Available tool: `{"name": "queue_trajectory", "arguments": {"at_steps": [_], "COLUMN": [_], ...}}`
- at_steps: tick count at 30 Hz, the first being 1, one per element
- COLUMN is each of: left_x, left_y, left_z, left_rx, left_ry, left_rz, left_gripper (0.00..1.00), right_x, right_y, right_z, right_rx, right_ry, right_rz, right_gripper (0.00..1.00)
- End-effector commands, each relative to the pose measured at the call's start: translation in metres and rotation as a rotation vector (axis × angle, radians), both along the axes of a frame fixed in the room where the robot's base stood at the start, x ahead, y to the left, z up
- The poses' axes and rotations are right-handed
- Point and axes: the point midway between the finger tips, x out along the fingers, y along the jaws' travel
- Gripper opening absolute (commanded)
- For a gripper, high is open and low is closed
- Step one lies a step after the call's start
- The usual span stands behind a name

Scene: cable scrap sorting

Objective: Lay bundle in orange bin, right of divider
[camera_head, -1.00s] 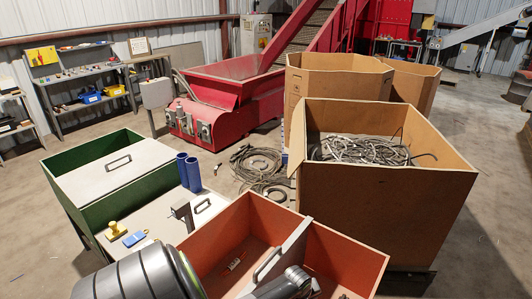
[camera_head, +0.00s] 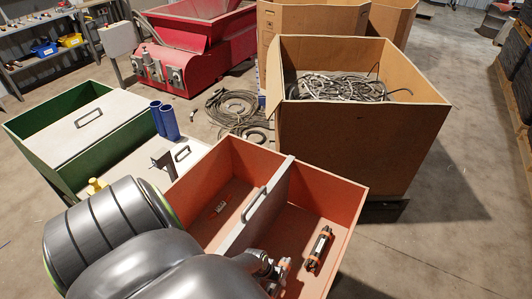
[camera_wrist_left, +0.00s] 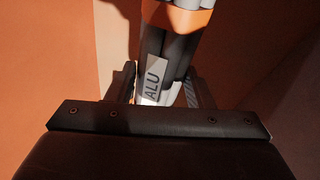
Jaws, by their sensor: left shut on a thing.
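The orange bin (camera_head: 340,188) is at the bottom of the head view, split by a grey divider (camera_head: 262,205) with a handle. My left gripper (camera_head: 272,270) is over the part right of the divider, low in the bin. It is shut on a grey bundle (camera_wrist_left: 178,58), labelled ALU and with an orange band, in the wrist view. In the head view the held bundle is mostly hidden by the gripper. Another dark piece with orange ends (camera_head: 318,248) lies on the floor of the right part. My right gripper is not in view.
A small red and white piece (camera_head: 218,208) lies left of the divider. A green bin (camera_head: 40,125), a white surface with two blue cylinders (camera_head: 165,120), and a cardboard box of cable (camera_head: 345,140) stand around. Bare floor lies at right.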

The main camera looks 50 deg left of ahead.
Motion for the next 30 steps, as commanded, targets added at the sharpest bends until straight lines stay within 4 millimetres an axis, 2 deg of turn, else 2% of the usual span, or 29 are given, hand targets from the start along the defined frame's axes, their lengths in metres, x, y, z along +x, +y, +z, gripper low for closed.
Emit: {"name": "queue_trajectory", "arguments": {"at_steps": [1,6,13,21,30], "left_x": [0.001,0.001,0.002,0.002,0.001], "left_y": [0.000,0.000,0.000,0.000,0.000], "left_z": [-0.014,-0.039,-0.050,-0.080,-0.083], "left_rx": [0.000,0.001,0.000,0.001,0.002], "left_ry": [0.000,0.000,-0.001,-0.001,-0.001], "left_rz": [0.001,0.002,0.001,0.003,0.002], "left_gripper": [0.06,0.06,0.06,0.06,0.06], "right_x": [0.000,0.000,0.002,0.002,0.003], "right_y": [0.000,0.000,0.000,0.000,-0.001], "right_z": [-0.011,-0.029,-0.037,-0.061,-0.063], "right_rx": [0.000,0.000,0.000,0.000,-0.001], "right_ry": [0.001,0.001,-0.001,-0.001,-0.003], "right_rz": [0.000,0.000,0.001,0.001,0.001], "right_gripper": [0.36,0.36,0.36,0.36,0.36]}}
